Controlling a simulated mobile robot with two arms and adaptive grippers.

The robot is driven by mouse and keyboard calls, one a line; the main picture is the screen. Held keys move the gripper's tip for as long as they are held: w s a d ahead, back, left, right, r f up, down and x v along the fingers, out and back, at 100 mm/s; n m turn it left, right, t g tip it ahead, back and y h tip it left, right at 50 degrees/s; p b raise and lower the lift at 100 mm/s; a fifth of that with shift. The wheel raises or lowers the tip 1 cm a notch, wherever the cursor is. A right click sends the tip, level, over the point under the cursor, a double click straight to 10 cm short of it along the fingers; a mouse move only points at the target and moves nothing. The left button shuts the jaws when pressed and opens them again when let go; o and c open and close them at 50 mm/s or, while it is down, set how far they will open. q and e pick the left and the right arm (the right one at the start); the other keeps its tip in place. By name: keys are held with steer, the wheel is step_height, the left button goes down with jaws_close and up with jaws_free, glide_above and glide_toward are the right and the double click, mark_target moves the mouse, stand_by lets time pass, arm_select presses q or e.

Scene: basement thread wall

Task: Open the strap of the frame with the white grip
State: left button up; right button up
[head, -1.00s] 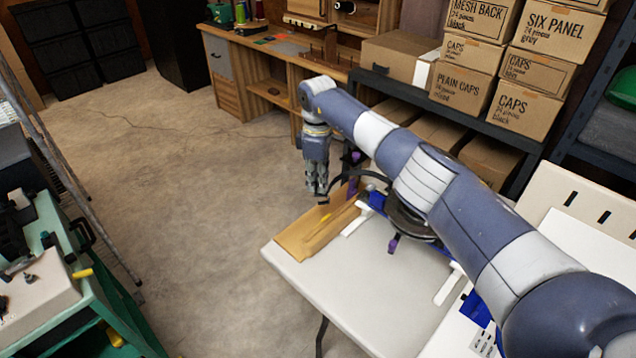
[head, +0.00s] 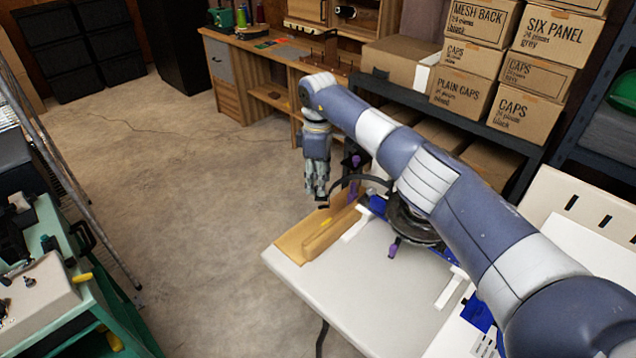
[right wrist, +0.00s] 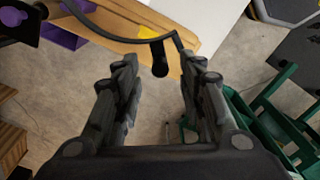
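A black curved strap (head: 350,178) arcs out from the frame on the white table. In the right wrist view the strap (right wrist: 110,38) ends in a black tab (right wrist: 160,66), seen between my fingertips. My right gripper (head: 317,192) points down at the strap's free end, above the board's far edge. In the wrist view the gripper (right wrist: 157,70) is open, its fingers apart on either side of the tab; contact cannot be told. Purple parts (head: 394,248) show at the frame. A white grip cannot be made out; my arm hides much of the frame. My left gripper is out of view.
Shelved cartons (head: 463,95) are behind my arm.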

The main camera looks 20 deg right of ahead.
step_height(320, 180, up, 10)
steer(key=shift+r, duration=0.15)
stand_by(0.6)
